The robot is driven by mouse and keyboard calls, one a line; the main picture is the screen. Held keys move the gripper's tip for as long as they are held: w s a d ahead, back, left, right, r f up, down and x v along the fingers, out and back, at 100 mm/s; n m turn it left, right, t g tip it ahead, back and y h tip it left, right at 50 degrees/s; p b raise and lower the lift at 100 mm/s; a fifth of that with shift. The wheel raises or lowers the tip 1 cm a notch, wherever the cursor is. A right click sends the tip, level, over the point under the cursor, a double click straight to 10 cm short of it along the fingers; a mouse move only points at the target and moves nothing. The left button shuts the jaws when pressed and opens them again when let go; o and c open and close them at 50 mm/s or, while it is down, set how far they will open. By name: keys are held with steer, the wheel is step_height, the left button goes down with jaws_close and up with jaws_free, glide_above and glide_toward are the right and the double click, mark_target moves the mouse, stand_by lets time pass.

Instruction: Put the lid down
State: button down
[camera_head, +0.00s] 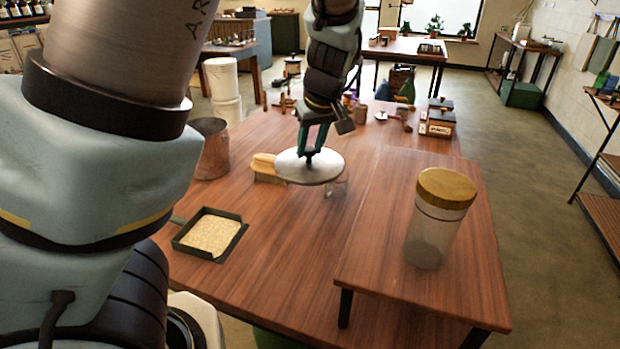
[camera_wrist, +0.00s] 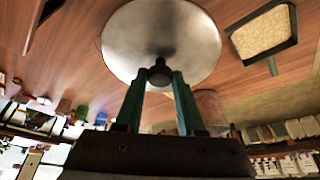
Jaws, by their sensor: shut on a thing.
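The lid (camera_head: 310,168) is a round, pale metal disc with a dark knob in its middle. My gripper (camera_head: 312,150) has green fingers shut on the knob. It holds the lid above the wooden table, roughly level. In the wrist view the lid (camera_wrist: 162,38) fills the top middle, with the knob between the fingertips of my gripper (camera_wrist: 160,76). Part of a clear glass object (camera_head: 338,187) shows just under the lid's right edge; the lid hides most of it, and I cannot tell whether they touch.
A square pan of grain (camera_head: 210,233) is at front left. A jar with a wooden lid (camera_head: 440,215) stands on the raised board (camera_head: 375,235) at right. The table's front middle is bare.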

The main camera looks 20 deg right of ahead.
mark_target(311, 164)
steer(key=shift+f, duration=2.7)
steer(key=shift+f, duration=0.25)
steer(key=shift+f, duration=0.35)
steer(key=c, duration=0.5)
jaws_free()
